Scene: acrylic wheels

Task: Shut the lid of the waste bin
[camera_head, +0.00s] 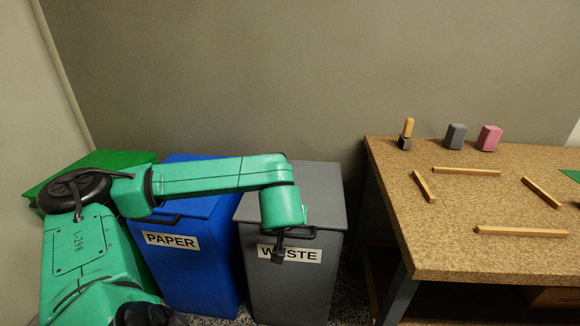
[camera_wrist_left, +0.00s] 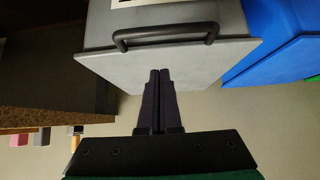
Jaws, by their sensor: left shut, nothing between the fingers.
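The grey waste bin (camera_head: 290,287) stands beside the blue paper bin, with a white label (camera_head: 312,256) on its front. Its grey lid (camera_head: 318,190) lies flat across the top and I see no open gap under it. A dark handle (camera_head: 312,233) is at the lid's front edge. My left gripper (camera_head: 279,257) is shut and empty, pointing down in front of the bin and covering part of the label. In the left wrist view, the shut fingertips (camera_wrist_left: 160,72) appear over the lid (camera_wrist_left: 210,67), near its handle (camera_wrist_left: 165,35). Contact cannot be told. My right gripper is out of view.
The blue paper bin (camera_head: 200,270) and a green bin (camera_head: 110,160) stand to the left, partly behind my arm. A cork-topped table (camera_head: 450,215) with wooden sticks and small blocks stands to the right. A wall is behind.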

